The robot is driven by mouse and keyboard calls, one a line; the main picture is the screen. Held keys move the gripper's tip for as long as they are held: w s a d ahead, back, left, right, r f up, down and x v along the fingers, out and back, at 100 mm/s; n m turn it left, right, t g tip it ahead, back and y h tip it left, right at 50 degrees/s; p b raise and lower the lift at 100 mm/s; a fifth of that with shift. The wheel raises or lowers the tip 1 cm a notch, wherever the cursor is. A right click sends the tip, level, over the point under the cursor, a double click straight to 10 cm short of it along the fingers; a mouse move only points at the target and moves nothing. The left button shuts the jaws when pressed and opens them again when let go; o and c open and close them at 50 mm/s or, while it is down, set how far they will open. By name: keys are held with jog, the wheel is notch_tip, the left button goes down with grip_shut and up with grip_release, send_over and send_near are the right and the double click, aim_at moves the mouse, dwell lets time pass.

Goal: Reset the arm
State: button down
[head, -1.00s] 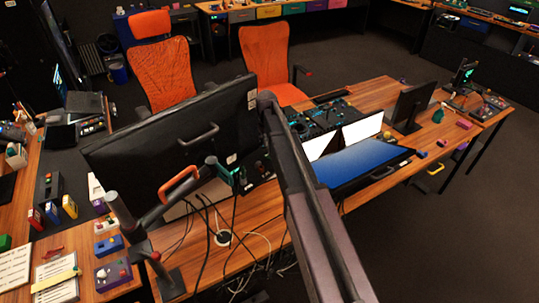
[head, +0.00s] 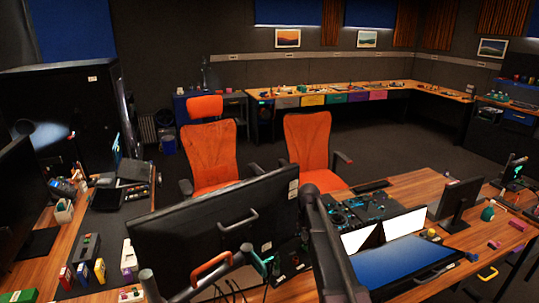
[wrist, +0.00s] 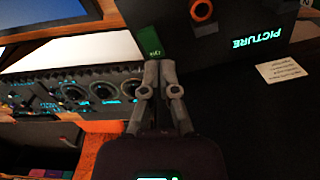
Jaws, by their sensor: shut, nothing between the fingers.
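My gripper (wrist: 160,72) shows in the wrist view with its two grey fingers together and nothing between them. It is in front of a dark panel (wrist: 230,75) that bears the glowing word "PICTURE", upside down. A green tag (wrist: 152,43) and an orange-red ring-shaped knob (wrist: 202,10) are on or near this panel. To the left is a console (wrist: 75,95) with teal-lit round dials. In the head view my dark arm link crosses the desk; the gripper is hidden there. No trackball can be made out.
A large monitor (head: 205,230) seen from behind stands close to my arm. A blue screen (head: 405,270), two white panels and a black monitor (head: 458,200) are on the right desk. Orange chairs (head: 210,155) stand behind. Dark floor (head: 375,140) is open farther back.

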jog(key=s+f+m+b, duration=0.3)
jog(key=s, duration=2.3)
jog(key=shift+a+f, duration=0.1)
dwell(0.7)
